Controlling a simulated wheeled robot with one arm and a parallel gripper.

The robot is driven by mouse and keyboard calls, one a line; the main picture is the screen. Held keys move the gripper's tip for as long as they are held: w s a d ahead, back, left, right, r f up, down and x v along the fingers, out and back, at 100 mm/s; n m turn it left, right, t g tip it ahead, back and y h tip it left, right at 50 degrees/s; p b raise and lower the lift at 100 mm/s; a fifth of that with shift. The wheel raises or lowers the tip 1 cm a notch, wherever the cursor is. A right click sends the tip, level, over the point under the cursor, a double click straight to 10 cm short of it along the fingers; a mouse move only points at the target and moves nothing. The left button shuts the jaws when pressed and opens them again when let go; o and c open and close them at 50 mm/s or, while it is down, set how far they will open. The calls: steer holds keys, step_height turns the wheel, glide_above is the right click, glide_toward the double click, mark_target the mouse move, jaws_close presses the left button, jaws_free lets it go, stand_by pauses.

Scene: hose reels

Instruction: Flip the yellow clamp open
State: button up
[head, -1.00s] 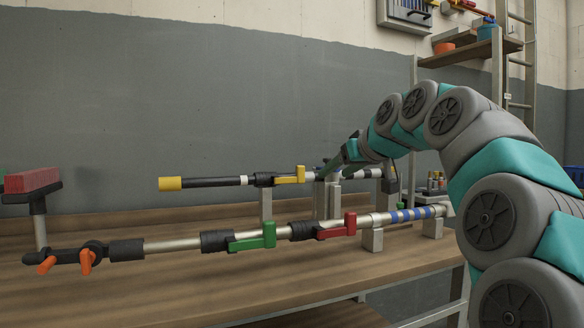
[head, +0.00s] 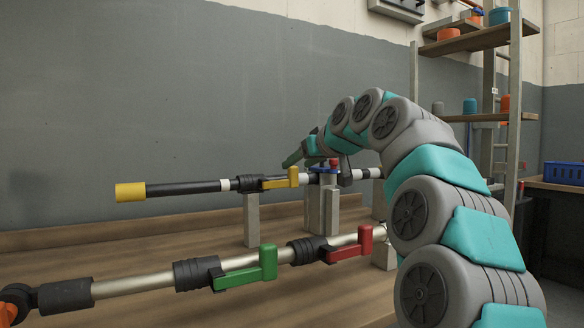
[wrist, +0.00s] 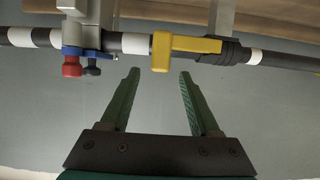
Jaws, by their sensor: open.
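The yellow clamp (head: 278,181) sits on the black, white-banded upper pole (head: 185,188), beside a black collar. Its lever lies along the pole, with a raised tab at its right end in the head view. In the wrist view the yellow clamp (wrist: 163,50) is just beyond the fingertips, near the middle of the gap. My gripper (wrist: 160,73) is open and empty, its green fingers apart and not visibly touching the clamp. In the head view my gripper (head: 296,157) is behind and above the pole, partly hidden by my arm.
A lower pole (head: 135,285) with a green clamp (head: 250,270) and a red clamp (head: 352,245) runs in front. A blue bracket with a red knob (wrist: 71,69) is left of the fingers in the wrist view. Grey posts (head: 252,220) stand on the wooden bench (head: 200,235).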

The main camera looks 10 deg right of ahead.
mark_target(295, 167)
steer(key=x, duration=0.4)
steer(key=shift+w+a+f, duration=0.1)
steer(key=shift+c, duration=0.2)
jaws_close()
stand_by(1.1)
